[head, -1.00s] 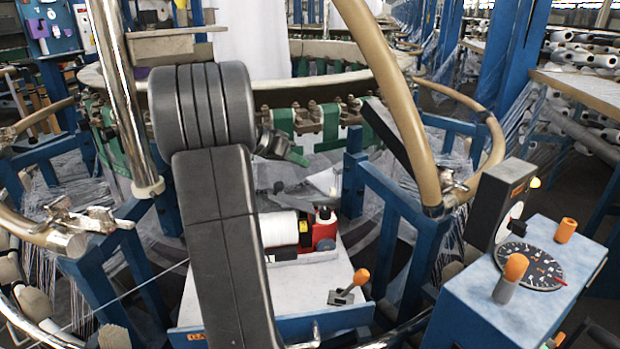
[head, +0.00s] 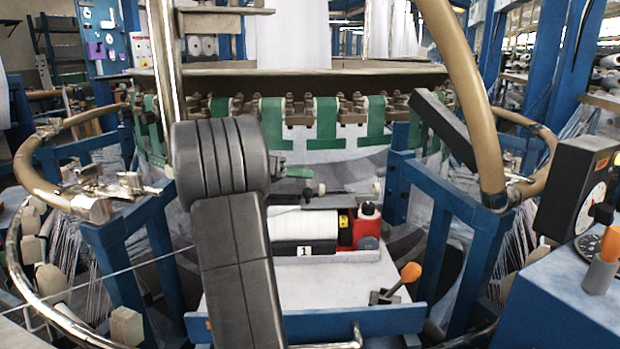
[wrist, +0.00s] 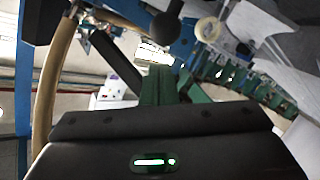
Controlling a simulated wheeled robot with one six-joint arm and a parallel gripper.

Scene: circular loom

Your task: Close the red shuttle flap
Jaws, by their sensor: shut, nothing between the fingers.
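The shuttle, with a red end block (head: 367,228), a white spool (head: 302,221) and a label reading 1, lies on the pale plate in the middle of the head view. A thin rod with a pale end piece (head: 376,188) shows just above it; I cannot tell which part is the flap or how far it stands open. My gripper (head: 301,172) has green fingers, shut and empty, above and behind the spool, apart from the shuttle. The fingers also show in the wrist view (wrist: 160,84). My arm hides the left end of the shuttle.
An orange-knobbed lever (head: 409,274) stands right of the shuttle on the pale plate (head: 330,288). Blue posts (head: 399,190) and tan curved tubes (head: 465,90) flank the space. A dark slanted bar (head: 442,128) lies right of my gripper. A blue control box (head: 555,300) stands at right.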

